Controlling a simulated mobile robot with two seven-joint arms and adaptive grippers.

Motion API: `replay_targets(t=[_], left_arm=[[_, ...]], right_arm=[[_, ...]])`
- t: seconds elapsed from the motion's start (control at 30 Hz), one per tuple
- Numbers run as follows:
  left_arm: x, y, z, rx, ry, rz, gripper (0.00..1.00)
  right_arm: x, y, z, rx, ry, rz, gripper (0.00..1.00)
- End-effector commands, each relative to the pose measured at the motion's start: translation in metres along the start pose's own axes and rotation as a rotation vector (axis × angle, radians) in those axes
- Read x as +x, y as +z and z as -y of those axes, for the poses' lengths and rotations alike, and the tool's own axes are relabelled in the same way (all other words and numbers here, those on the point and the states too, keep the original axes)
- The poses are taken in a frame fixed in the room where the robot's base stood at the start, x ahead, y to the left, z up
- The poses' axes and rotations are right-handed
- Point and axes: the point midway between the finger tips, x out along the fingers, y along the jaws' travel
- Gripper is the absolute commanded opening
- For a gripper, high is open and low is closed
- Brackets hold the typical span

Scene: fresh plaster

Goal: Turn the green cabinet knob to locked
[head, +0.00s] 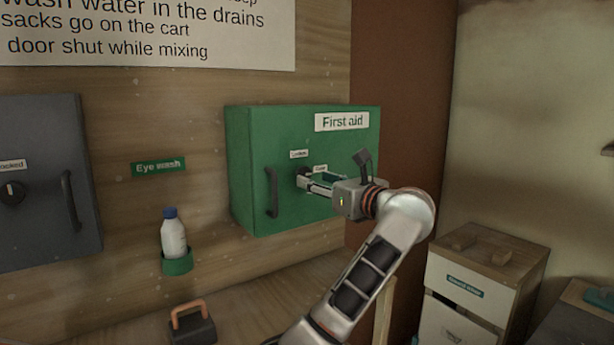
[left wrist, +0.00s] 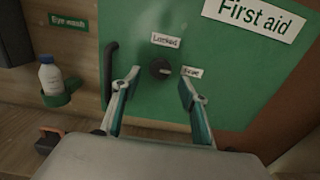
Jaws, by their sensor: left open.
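The green first-aid cabinet (head: 250,150) hangs on the wood wall with its door shut; it also fills much of the left wrist view (left wrist: 130,30). Its dark round knob (left wrist: 160,69) sits below the "Locked" label (left wrist: 165,40) and left of the "Open" label (left wrist: 191,72). A pale mark on the knob seems to point right, toward "Open". My left gripper (left wrist: 159,82) is open, with a fingertip to each side of the knob and slightly below it in the left wrist view. In the head view the left gripper (head: 318,184) partly covers the knob (head: 303,173). Contact cannot be told.
The cabinet's dark handle (head: 271,192) stands out left of the knob. A grey cabinet (head: 45,150) with its own knob (head: 12,192) is at far left. A bottle (head: 173,235) sits in a green holder. A drawer unit (head: 480,280) stands at right.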

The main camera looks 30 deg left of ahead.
Motion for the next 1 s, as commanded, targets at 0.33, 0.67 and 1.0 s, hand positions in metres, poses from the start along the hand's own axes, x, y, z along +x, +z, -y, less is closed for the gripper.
replay_targets(t=[0.33,0.67,1.0], left_arm=[[0.043,0.001,0.0,0.001,0.001,0.003,0.43],[0.047,0.0,0.0,0.0,0.001,0.002,0.43],[0.047,0.0,-0.001,0.0,0.001,0.002,0.0]], right_arm=[[-0.003,-0.006,-0.001,-0.001,0.001,-0.004,0.0],[-0.003,-0.006,-0.001,0.0,0.0,-0.004,0.0],[-0.003,-0.006,-0.001,0.0,0.0,-0.003,0.0]])
